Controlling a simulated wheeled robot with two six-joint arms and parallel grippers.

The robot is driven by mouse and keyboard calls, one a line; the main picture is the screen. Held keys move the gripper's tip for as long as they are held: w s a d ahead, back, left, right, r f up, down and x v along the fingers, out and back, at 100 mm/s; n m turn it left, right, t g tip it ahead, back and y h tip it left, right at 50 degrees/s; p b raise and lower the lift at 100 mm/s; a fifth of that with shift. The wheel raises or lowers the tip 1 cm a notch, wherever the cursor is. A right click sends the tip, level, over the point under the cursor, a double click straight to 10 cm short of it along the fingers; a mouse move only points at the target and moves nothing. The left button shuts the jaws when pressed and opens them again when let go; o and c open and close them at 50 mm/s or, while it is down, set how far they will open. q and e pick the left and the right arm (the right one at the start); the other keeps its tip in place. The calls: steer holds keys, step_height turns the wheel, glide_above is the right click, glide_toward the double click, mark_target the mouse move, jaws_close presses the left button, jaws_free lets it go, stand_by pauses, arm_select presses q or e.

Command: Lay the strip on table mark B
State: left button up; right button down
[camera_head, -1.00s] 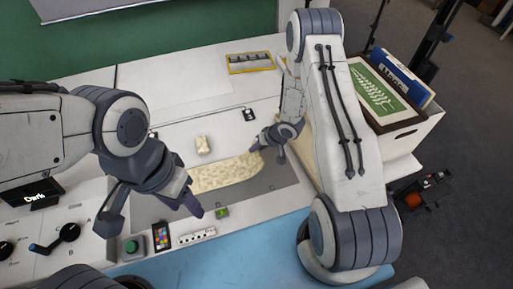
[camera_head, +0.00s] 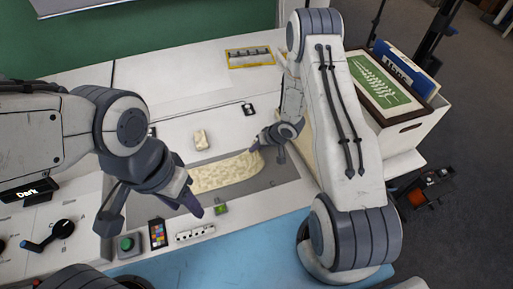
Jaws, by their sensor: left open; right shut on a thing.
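The cream mottled strip (camera_head: 226,173) lies across the grey mat (camera_head: 245,190) set in the white table. My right gripper (camera_head: 269,153) is shut on the right end of the strip. My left gripper (camera_head: 152,218) is open and empty, to the left of the strip and in front of it. My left arm hides the left part of the mat. Small marks on the mat are too faint to read, so I cannot tell which is mark B.
A small cream block (camera_head: 201,139) stands behind the strip. A green button (camera_head: 127,244), a colour card (camera_head: 158,233) and a white socket bar (camera_head: 195,233) line the front. A yellow-framed tray (camera_head: 250,57) lies at the back. A white box (camera_head: 400,125) holds framed pictures at right.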

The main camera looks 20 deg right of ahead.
steer(key=shift+f, duration=0.4)
steer(key=c, duration=0.8)
jaws_free()
steer(key=shift+r, duration=0.1)
steer(key=v, duration=1)
steer(key=shift+s+r, duration=0.1)
steer(key=shift+s, duration=0.05)
